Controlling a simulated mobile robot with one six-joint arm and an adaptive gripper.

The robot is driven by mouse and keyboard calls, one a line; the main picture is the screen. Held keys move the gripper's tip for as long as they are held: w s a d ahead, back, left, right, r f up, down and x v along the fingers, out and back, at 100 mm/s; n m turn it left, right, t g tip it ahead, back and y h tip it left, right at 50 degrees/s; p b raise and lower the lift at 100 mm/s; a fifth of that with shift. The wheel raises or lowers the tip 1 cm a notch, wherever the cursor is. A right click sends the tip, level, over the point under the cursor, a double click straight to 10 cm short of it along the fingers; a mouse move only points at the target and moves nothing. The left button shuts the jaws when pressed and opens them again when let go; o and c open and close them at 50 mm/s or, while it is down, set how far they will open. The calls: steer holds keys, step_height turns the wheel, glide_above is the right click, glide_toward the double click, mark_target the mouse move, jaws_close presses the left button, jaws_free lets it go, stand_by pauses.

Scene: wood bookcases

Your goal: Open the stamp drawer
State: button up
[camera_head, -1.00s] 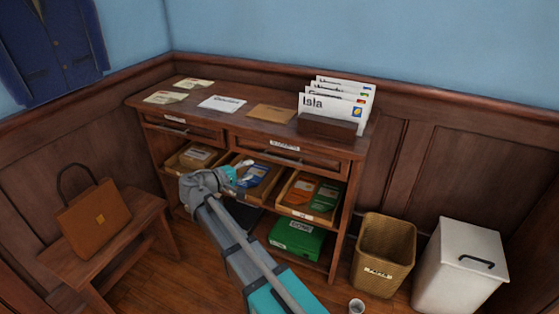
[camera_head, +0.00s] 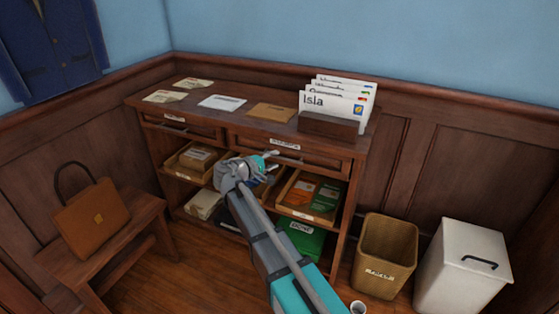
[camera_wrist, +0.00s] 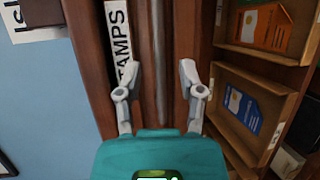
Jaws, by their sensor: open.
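The stamp drawer (camera_head: 325,157) is the wide right drawer under the desk top and looks shut. Its white label (camera_head: 285,144) reads STAMPS in the wrist view (camera_wrist: 121,50). Below the label is a bar handle (camera_head: 298,159), which runs up the middle of the wrist view (camera_wrist: 158,45). My gripper (camera_head: 271,156) is in front of the drawer's left part. In the wrist view my gripper (camera_wrist: 161,68) is open, with one finger on each side of the handle's line. I cannot tell whether the fingers touch it.
Open trays (camera_head: 312,213) with packets stand on the shelf below the drawer. A letter rack (camera_head: 328,126) and papers lie on the desk top. A wicker basket (camera_head: 385,255), a white bin (camera_head: 465,265) and a bench (camera_head: 120,238) flank the desk.

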mark_target(279, 158)
steer(key=shift+x, duration=1.55)
jaws_close()
